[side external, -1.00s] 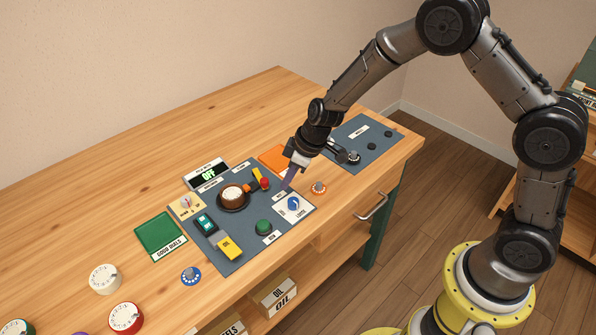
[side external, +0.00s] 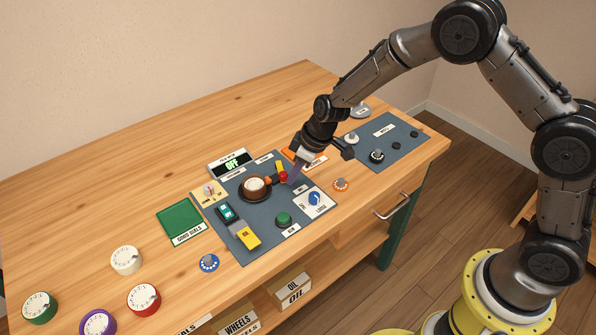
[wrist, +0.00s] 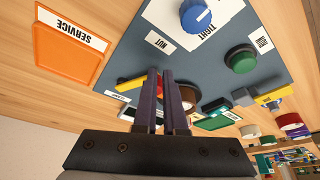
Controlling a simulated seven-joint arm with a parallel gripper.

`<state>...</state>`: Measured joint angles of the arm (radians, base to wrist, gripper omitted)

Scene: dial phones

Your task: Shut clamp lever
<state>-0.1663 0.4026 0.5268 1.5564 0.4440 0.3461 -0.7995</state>
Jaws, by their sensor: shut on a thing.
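The clamp lever shows a red knob (side external: 283,176) beside the brown round fixture, which holds a white-faced dial (side external: 254,184) on the grey panel. A yellow bar (side external: 279,166) lies just behind the knob. My gripper (side external: 291,180) is down at the red knob, its fingers nearly together on it. In the wrist view my gripper (wrist: 160,75) hides most of the lever, and the yellow bar (wrist: 131,84) shows left of the fingers. The exact grip is hard to see.
The grey panel (side external: 262,225) also carries a blue tight/loose knob (side external: 314,198), a green button (side external: 284,219), a yellow block (side external: 248,237) and an OFF display (side external: 231,163). An orange service tray (wrist: 68,52) lies close by. Loose dials stand at front left.

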